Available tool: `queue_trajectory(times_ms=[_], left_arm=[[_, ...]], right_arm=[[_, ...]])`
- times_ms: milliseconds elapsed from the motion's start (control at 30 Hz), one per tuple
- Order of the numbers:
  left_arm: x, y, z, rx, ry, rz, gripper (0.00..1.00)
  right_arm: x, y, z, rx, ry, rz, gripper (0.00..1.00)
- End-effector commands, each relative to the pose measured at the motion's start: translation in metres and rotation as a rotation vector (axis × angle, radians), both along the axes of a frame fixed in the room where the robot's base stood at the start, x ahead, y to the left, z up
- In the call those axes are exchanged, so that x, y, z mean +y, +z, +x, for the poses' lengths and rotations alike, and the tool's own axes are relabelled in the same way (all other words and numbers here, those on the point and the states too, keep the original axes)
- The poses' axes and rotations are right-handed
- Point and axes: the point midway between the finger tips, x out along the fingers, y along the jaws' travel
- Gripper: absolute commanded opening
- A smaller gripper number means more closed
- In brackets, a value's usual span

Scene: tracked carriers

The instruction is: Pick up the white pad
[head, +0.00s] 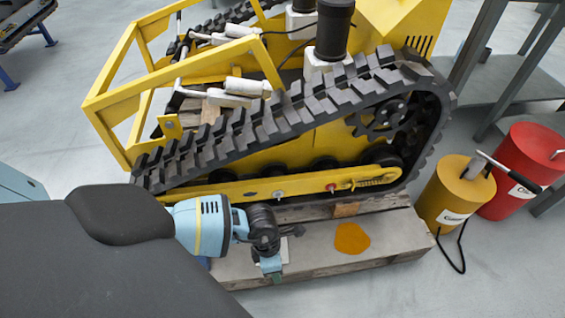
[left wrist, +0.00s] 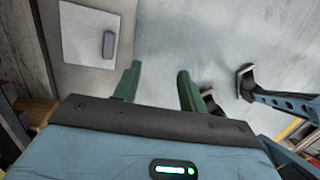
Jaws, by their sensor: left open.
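A flat whitish square (left wrist: 80,32), which looks like the white pad, lies at the upper left in the left wrist view. A small grey oblong piece (left wrist: 109,45) rests on it. I cannot make out the pad in the head view. My left gripper (left wrist: 158,76) has its two green fingers apart with nothing between them. The pad is beyond the fingers and to their left in that view. In the head view my left gripper (head: 271,266) hangs over the wooden pallet's front edge, its fingertips hard to see. My right gripper is not in view.
The yellow tracked carrier (head: 230,190) stands on a wooden pallet (head: 385,245) with an orange patch (head: 351,238) on it. A yellow can (head: 450,190) and a red can (head: 515,165) stand to the right. A blue-grey leg (left wrist: 285,107) is right of the fingers.

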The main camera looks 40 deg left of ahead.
Motion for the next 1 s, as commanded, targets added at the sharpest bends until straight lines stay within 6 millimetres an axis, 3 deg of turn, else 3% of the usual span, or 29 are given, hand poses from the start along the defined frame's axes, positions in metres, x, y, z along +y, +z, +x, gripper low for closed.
queue_trajectory(times_ms=[33, 100, 300, 500, 767, 1000], left_arm=[[0.015, -0.02, 0.009, -0.006, -0.019, 0.056, 0.42], [0.03, -0.03, 0.018, -0.016, -0.04, 0.119, 0.42], [0.053, -0.039, 0.031, -0.031, -0.069, 0.213, 0.42], [0.055, -0.039, 0.033, -0.034, -0.071, 0.221, 0.42], [0.054, -0.064, 0.032, -0.032, -0.069, 0.217, 0.42], [0.054, -0.068, 0.033, -0.033, -0.07, 0.217, 0.42]], right_arm=[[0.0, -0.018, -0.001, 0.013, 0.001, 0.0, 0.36], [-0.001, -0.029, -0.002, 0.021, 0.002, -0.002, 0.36], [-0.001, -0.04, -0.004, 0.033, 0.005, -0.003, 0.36], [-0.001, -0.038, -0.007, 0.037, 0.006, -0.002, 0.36], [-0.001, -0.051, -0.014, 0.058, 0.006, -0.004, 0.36], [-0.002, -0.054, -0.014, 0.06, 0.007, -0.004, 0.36]])
